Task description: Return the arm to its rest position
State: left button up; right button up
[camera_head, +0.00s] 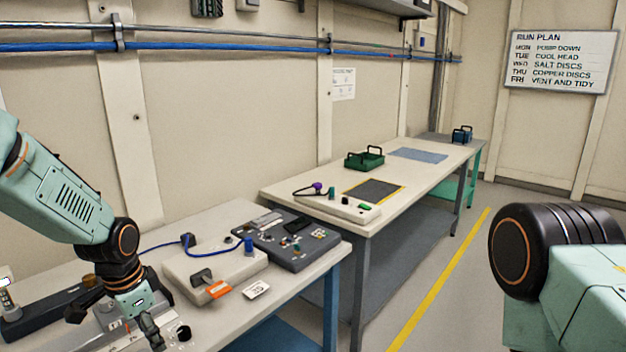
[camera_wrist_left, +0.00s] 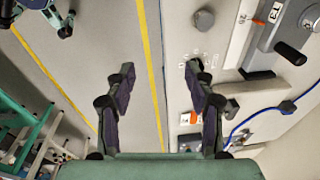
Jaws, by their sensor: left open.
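My left arm comes in from the left in the head view, its gripper (camera_head: 114,325) low over the front of the near bench (camera_head: 215,335). In the left wrist view the two dark fingers of this gripper (camera_wrist_left: 159,70) stand wide apart with nothing between them. Below the gap are the bench edge and the grey floor. A small black round thing (camera_head: 184,333) lies on the bench just right of the fingers.
A pale box (camera_head: 185,268) with a blue cable and orange tag stands beside the gripper, with a dark grey panel (camera_head: 285,238) behind it. A green tray (camera_head: 364,159) and dark mat (camera_head: 374,191) are on the farther bench. The floor aisle (camera_head: 425,258) with a yellow line is clear.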

pick_arm(q)
jog(key=s+d+f+n+t+b, duration=0.1)
jog(key=s+d+f+n, duration=0.25)
jog(key=f, duration=0.35)
jog(key=s+d+f+n+t+b, duration=0.25)
jog(key=s+f+n, duration=0.2)
jog(key=f, duration=0.25)
jog(key=s+f+g+b, duration=0.1)
jog(key=s+f, duration=0.3)
jog(key=s, duration=0.4)
jog(key=s+d+f+g+b, duration=0.1)
jog(key=s+f, duration=0.3)
jog(key=s, duration=0.5)
jog(key=s+f+n+g+b, duration=0.1)
jog(key=s+f+g+b, duration=0.1)
jog(key=s+f, duration=0.3)
jog(key=s+g, duration=0.1)
jog(key=s, duration=0.3)
jog(key=shift+d, duration=0.25)
jog(key=shift+d, duration=0.1)
